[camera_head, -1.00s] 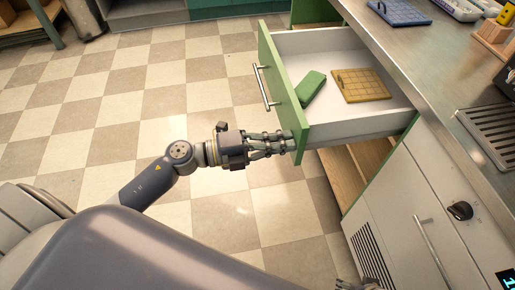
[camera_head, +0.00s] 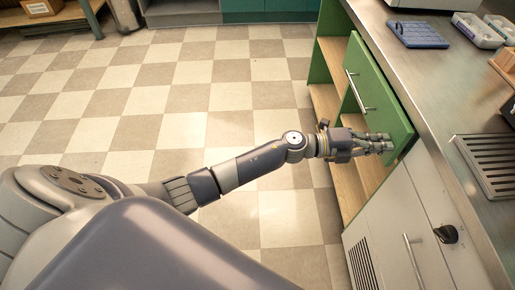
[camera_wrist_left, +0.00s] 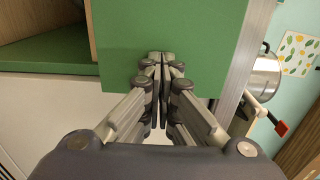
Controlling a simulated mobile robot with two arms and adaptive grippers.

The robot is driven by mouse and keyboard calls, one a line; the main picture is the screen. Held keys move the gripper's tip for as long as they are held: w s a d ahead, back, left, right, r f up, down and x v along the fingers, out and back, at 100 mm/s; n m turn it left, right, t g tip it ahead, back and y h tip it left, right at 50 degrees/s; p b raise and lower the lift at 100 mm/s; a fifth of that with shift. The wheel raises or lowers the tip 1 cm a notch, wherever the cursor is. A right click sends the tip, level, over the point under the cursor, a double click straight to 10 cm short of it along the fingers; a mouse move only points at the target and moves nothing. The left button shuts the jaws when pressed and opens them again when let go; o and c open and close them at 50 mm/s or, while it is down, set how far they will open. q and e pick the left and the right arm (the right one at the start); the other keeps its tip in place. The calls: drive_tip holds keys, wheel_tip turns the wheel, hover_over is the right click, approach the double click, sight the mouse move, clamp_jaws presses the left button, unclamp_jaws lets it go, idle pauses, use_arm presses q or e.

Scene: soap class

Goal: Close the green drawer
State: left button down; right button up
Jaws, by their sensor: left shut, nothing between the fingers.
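The green drawer front (camera_head: 377,92), with a silver bar handle (camera_head: 356,91), sits under the counter's edge in the head view. The drawer's inside is hidden, and the front stands at or close to the cabinet; a small remaining gap cannot be ruled out. My left gripper (camera_head: 388,144) is shut and empty, with its fingertips at the lower near end of the front. In the left wrist view the fingers (camera_wrist_left: 162,62) meet in front of the green panel (camera_wrist_left: 160,35) and appear to touch it. My right gripper does not show.
The steel counter (camera_head: 432,85) runs along the right, with a blue board (camera_head: 418,34) and a drain grate (camera_head: 488,160) on it. Open wooden shelves (camera_head: 348,185) lie below the drawer. A white cabinet with a black knob (camera_head: 446,234) stands nearer. The tiled floor is clear.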

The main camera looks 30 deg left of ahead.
use_arm(q)
drive_tip(key=x, duration=0.2)
drive_tip(key=shift+w+d+r, duration=0.1)
drive_tip(key=shift+w+d, duration=0.1)
drive_tip(key=shift+d, duration=0.1)
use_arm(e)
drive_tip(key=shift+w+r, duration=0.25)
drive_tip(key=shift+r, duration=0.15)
use_arm(q)
drive_tip(key=shift+r, duration=0.15)
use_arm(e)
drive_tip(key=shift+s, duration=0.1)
